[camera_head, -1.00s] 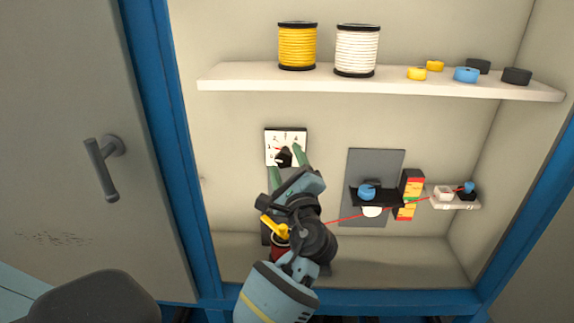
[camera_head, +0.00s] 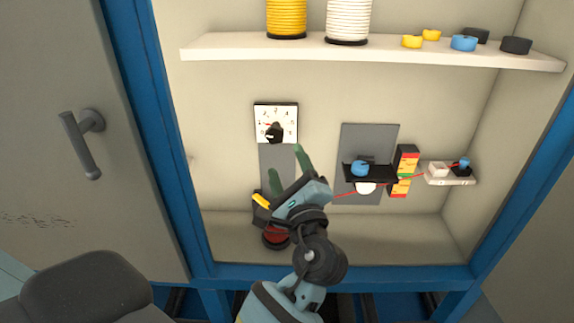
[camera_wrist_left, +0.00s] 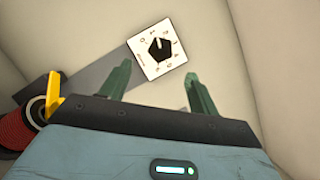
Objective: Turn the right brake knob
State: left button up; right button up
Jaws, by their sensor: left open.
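A blue knob (camera_head: 464,163) sits on a small white block (camera_head: 450,178) at the right of the cabinet. Another blue knob (camera_head: 360,168) sits on a black bracket left of it. A black dial knob (camera_head: 274,132) is on a white numbered plate (camera_head: 276,112) on the back wall; this knob also shows in the left wrist view (camera_wrist_left: 161,50). My left gripper (camera_head: 287,165) is open and empty, below the dial plate and left of the blue knobs. Its green fingers (camera_wrist_left: 156,78) point toward the dial and stand apart from it. My right gripper is not seen.
A thin red cable (camera_head: 353,192) runs rightward past red and yellow blocks (camera_head: 404,170). A red spool (camera_head: 276,237) and yellow lever (camera_head: 261,201) are beside my left gripper. A shelf (camera_head: 370,52) with spools is above. The blue frame (camera_head: 156,130) borders the opening.

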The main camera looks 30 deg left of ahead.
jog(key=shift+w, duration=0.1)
